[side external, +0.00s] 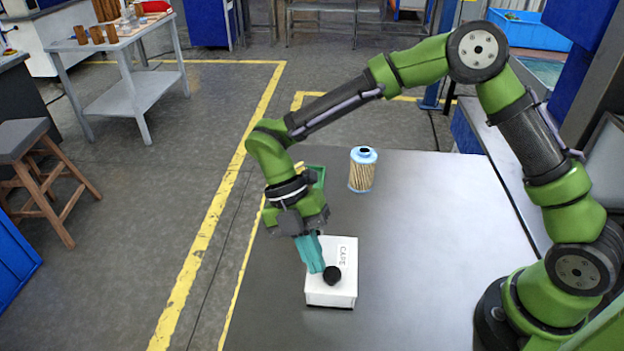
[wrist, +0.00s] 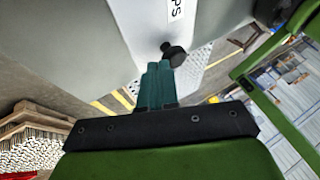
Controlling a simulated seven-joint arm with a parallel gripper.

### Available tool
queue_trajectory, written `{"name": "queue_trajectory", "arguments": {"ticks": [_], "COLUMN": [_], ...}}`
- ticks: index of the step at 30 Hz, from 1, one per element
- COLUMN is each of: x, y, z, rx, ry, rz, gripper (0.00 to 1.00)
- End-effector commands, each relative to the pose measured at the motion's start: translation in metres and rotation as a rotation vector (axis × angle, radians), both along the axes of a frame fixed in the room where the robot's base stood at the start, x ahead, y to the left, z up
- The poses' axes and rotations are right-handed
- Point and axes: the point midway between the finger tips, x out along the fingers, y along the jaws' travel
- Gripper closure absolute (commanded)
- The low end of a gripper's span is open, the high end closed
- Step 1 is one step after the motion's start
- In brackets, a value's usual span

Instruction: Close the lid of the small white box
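The small white box (side external: 331,292) stands on the grey table in the side view. Its white lid (side external: 346,262) carries a printed label and a round black knob (side external: 332,276). The lid looks flat over the box, but I cannot tell whether it is fully down. My gripper (side external: 316,268) points down with its teal fingers over the lid, just left of the knob. In the wrist view the fingers (wrist: 158,70) lie side by side, with nothing seen between them, and their tips are close to the knob (wrist: 174,53). I cannot tell whether they touch it.
A pleated filter cartridge (side external: 362,172) with a pale blue cap stands on the table behind the box. A green crate (side external: 318,176) is partly hidden behind my wrist. The table (side external: 430,240) is clear to the right of the box, up to my arm's base.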

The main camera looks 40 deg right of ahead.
Motion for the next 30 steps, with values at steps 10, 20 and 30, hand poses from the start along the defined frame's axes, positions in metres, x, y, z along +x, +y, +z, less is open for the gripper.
{"name": "queue_trajectory", "arguments": {"ticks": [10,20,30], "x": [0.026,0.053,0.055], "y": [0.0,-0.003,-0.003], "z": [0.037,0.078,0.061], "rx": [0.002,0.001,-0.195], "ry": [-0.004,-0.001,-0.055], "rz": [-0.002,0.002,-0.309], "gripper": [1.0,1.0,1.0]}}
